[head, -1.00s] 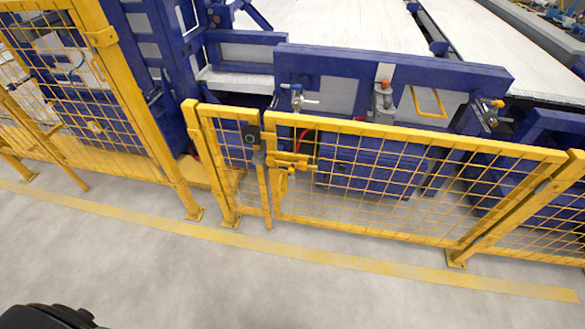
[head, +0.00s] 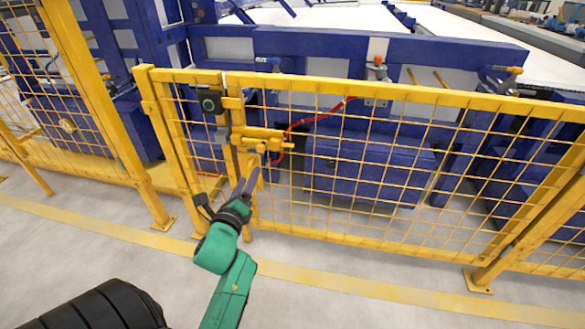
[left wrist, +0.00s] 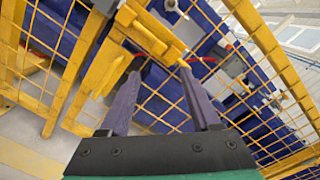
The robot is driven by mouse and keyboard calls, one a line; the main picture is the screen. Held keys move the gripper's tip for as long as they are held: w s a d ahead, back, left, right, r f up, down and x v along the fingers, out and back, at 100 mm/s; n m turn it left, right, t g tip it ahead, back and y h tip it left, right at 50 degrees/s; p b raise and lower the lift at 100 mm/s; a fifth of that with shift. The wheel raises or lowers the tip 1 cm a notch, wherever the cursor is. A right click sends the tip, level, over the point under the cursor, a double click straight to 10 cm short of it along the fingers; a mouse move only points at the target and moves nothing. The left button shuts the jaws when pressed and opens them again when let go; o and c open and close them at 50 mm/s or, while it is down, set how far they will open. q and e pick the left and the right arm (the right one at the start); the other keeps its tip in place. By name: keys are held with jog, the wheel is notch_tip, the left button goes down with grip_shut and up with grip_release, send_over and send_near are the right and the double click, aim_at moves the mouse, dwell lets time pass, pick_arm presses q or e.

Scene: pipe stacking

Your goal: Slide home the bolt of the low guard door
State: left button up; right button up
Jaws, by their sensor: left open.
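The low guard door (head: 400,93) is a yellow frame with wire mesh, standing upright across the middle of the head view. Its yellow bolt (head: 262,136) lies level near the door's left end, by the post. Below the bolt hangs a yellow handle-like part, partly hidden by my gripper. My left gripper (head: 250,178) is just below the bolt, its fingers pointing up toward it. In the left wrist view the two fingers (left wrist: 160,78) are apart with nothing held between them. The yellow bolt assembly (left wrist: 152,32) shows just beyond the fingertips; contact cannot be told. My right gripper is not in view.
A black box with a round face (head: 209,101) sits on the post above left of the bolt. A red hose (head: 318,117) and blue machinery (head: 370,172) are behind the mesh. A taller yellow fence (head: 85,100) stands left. The floor in front is clear.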

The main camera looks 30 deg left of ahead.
aim_at(260, 151)
pick_arm(q)
jog(key=b+x, duration=0.2)
jog(key=x, duration=1.2)
jog(key=shift+s+a+r, duration=0.15)
jog(key=shift+a+r, duration=0.05)
jog(key=shift+w, duration=0.2)
grip_shut()
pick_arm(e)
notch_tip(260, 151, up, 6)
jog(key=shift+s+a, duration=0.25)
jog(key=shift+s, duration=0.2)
